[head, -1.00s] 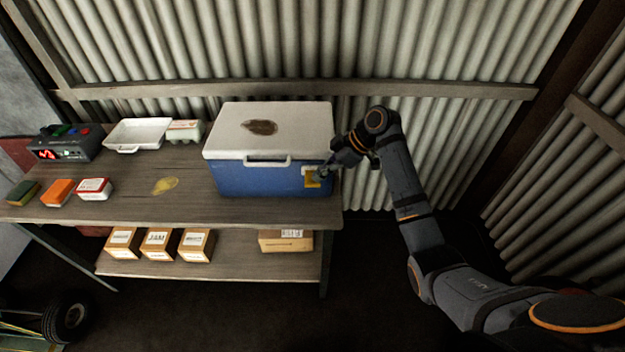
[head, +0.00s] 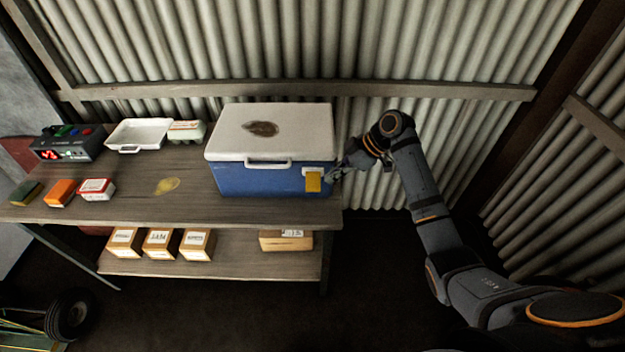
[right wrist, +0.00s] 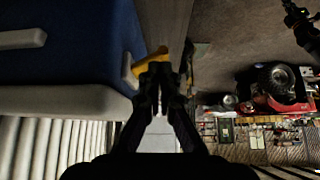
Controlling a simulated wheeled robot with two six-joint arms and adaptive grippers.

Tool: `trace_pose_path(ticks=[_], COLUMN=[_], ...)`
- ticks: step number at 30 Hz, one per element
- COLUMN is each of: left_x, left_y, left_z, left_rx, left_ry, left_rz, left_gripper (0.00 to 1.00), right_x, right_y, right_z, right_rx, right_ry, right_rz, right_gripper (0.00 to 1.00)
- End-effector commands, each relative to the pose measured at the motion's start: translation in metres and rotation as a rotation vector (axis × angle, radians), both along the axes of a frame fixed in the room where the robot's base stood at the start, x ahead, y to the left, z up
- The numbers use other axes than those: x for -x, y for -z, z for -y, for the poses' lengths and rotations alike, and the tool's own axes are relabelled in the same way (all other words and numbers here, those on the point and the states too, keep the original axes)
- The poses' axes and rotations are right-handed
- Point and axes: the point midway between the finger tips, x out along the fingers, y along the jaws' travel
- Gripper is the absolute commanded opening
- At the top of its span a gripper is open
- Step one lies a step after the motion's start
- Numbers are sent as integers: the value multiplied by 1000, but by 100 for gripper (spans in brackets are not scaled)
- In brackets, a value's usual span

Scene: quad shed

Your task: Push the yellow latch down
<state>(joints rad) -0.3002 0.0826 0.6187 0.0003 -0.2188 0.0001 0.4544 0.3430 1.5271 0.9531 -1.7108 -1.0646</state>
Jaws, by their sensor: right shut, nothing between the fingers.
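The yellow latch (head: 313,183) is on the front of the blue cooler (head: 250,181), near its right end. It hangs below a white catch (head: 313,170) at the lid edge. The white lid (head: 268,125) lies closed on the cooler. My right gripper (head: 337,174) is shut and empty, just right of the latch. In the right wrist view the closed fingertips (right wrist: 160,72) are close to the yellow latch (right wrist: 149,61) and overlap part of it; I cannot tell if they touch. My left gripper is not in view.
The cooler stands at the right end of a wooden bench (head: 130,210). A white tray (head: 136,132), an egg carton (head: 187,131) and a digital device (head: 68,143) are to its left. Small boxes (head: 160,243) sit on the lower shelf. The floor right of the bench is clear.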

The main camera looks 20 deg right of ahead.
Motion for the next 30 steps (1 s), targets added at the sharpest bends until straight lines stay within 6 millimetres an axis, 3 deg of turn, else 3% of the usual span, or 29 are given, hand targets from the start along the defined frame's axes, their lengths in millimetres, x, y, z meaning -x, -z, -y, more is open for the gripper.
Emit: trace_pose_path(ticks=[15,30], left_x=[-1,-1], left_y=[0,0], left_z=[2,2], left_rx=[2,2], left_ry=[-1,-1], left_rz=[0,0], left_gripper=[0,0], right_x=[21,24], right_y=[-81,-91], right_z=[59,65], right_rx=[3,0], right_ry=[-1,-1], right_rz=[3,1], right_gripper=[0,0])
